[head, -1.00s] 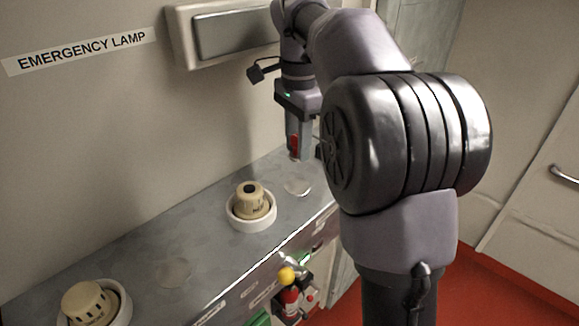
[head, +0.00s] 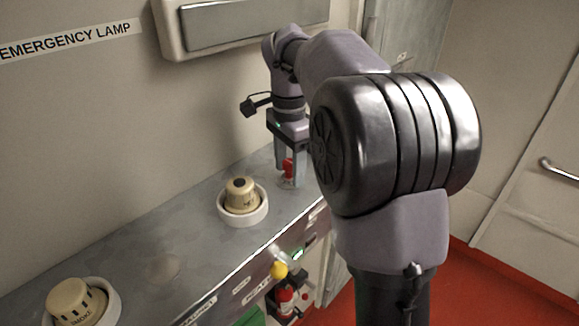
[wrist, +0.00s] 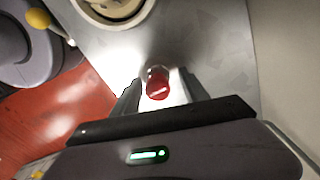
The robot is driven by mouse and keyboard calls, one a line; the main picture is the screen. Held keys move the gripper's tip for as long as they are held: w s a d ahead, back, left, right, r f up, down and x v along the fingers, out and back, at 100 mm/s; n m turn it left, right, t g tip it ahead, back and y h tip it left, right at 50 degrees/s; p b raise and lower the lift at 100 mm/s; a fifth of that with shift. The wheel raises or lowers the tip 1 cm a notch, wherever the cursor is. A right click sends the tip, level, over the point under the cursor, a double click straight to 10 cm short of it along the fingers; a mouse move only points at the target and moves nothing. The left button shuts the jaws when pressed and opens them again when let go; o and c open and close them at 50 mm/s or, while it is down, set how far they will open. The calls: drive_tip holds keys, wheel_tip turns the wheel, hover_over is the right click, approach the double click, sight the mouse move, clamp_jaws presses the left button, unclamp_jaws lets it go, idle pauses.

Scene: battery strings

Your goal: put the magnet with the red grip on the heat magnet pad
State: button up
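The magnet with the red grip (head: 288,167) stands between the fingers of my gripper (head: 289,178). Its base appears to rest on the round pad beside the middle detector, now mostly hidden by the magnet and fingers. In the wrist view the red grip (wrist: 157,88) sits between my gripper's fingers (wrist: 160,92) with a gap on each side. My gripper is open around it. The middle detector (head: 241,193), cream in a white ring, stands just left of the magnet; its label is too blurred to read surely.
A detector marked SMOKE (head: 77,303) stands at the near left of the grey shelf (head: 200,235). Another round pad (head: 163,268) lies bare between the detectors. A yellow knob (head: 279,269) sticks out at the shelf front. The wall is close behind my gripper.

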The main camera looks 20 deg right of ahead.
sight(289, 161)
wheel_tip(289, 161, up, 12)
drive_tip(key=p, duration=0.3)
drive_tip(key=shift+r+p, duration=0.2)
drive_tip(key=shift+p, duration=0.15)
drive_tip(key=s+a+f+n+t, duration=0.25)
drive_tip(key=s+a+n, duration=0.65)
drive_tip(key=s, duration=0.6)
drive_tip(key=s+a+f+n+t+y, duration=0.25)
drive_tip(key=s+a+f+t, duration=0.2)
drive_tip(key=s+f, duration=0.35)
wheel_tip(289, 161, down, 43)
drive_tip(key=g+b, duration=0.1)
drive_tip(key=b, duration=4.1)
drive_tip(key=shift+s+a+r+b, duration=0.2)
drive_tip(key=shift+a+b, duration=0.1)
drive_tip(key=shift+b, duration=0.05)
